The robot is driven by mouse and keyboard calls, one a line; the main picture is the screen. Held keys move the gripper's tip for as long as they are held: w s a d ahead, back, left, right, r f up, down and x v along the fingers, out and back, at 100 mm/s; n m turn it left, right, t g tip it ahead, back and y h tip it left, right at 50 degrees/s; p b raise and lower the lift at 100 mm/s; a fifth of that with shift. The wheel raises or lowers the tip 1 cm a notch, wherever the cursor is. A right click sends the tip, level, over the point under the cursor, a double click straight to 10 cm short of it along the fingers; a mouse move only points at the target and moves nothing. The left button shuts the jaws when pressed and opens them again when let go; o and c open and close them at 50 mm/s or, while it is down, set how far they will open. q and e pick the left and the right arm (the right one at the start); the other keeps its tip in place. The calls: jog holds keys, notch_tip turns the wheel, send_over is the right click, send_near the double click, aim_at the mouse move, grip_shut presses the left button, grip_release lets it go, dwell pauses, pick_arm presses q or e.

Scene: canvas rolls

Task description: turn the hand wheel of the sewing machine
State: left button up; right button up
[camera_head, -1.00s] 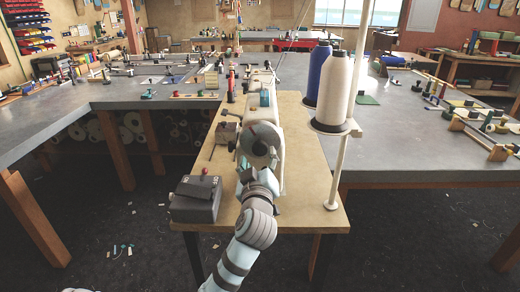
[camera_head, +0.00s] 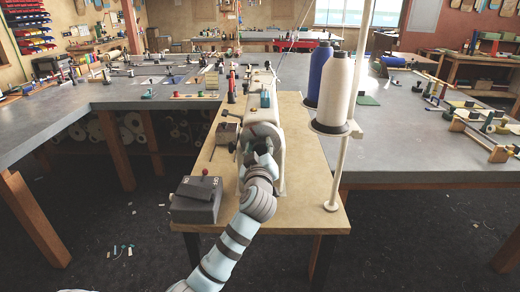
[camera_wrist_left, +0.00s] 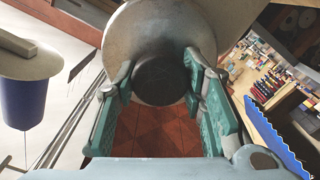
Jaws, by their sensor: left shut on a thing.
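The sewing machine (camera_head: 265,116) stands on a pale wooden table, its end with the hand wheel facing me. My left gripper (camera_head: 262,160) is at that end and hides most of the wheel in the head view. In the left wrist view the hand wheel (camera_wrist_left: 145,35) is a large grey disc with a dark round middle. The fingers of my left gripper (camera_wrist_left: 160,76) stand on either side of that dark middle, shut on the wheel. Exactly where the pads touch is hard to see. My right gripper is in neither view.
A grey box (camera_head: 197,198) with a red knob sits left of my arm on the wooden table (camera_head: 312,180). Right of the machine, a white thread cone (camera_head: 336,86) and a blue thread cone (camera_head: 316,72) stand on a post. Grey worktables flank both sides.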

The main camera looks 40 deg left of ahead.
pick_arm(q)
jog(key=shift+r+m, duration=0.1)
jog(key=shift+m, duration=0.3)
